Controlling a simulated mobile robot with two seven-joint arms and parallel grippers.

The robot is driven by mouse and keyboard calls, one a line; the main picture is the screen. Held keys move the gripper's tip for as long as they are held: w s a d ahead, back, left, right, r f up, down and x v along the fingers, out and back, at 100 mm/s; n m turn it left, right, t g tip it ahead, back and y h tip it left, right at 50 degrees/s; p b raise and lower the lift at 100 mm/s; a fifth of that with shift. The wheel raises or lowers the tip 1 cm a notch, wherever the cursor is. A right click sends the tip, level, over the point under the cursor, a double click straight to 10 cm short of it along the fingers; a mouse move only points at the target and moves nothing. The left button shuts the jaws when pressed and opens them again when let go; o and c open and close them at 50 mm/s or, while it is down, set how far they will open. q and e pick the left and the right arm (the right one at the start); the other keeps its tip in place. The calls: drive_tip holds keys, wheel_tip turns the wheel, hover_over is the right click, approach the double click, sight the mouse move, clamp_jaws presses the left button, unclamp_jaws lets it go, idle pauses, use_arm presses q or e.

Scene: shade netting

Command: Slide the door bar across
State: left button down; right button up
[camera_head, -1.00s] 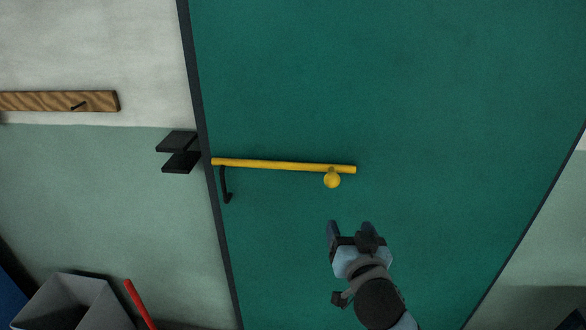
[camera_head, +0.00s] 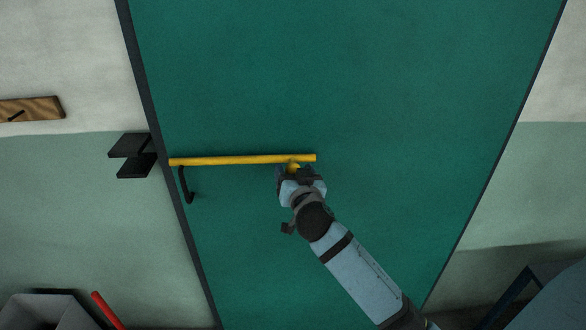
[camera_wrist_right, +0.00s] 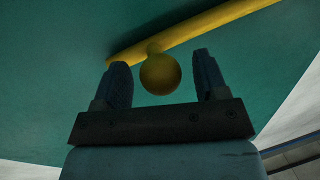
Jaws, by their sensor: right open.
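The yellow door bar (camera_head: 240,160) lies nearly level across the green door (camera_head: 370,90), its left end near the dark door edge. A round yellow knob (camera_wrist_right: 160,74) hangs from the bar near its right end. My right gripper (camera_head: 295,172) is at the knob, partly hiding it in the head view. In the right wrist view the gripper's two fingers (camera_wrist_right: 163,82) are open, one on each side of the knob, with a gap on both sides. The black bracket (camera_head: 133,155) is on the wall just left of the door edge. My left gripper is not in view.
A black curved handle (camera_head: 185,186) is on the door below the bar's left part. A wooden board with a peg (camera_head: 30,109) is on the left wall. A grey bin (camera_head: 45,312) and a red stick (camera_head: 106,310) stand at the lower left.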

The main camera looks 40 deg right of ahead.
drive_tip(key=shift+w+d, duration=0.1)
drive_tip(key=shift+w, duration=0.25)
drive_tip(key=shift+c, duration=0.4)
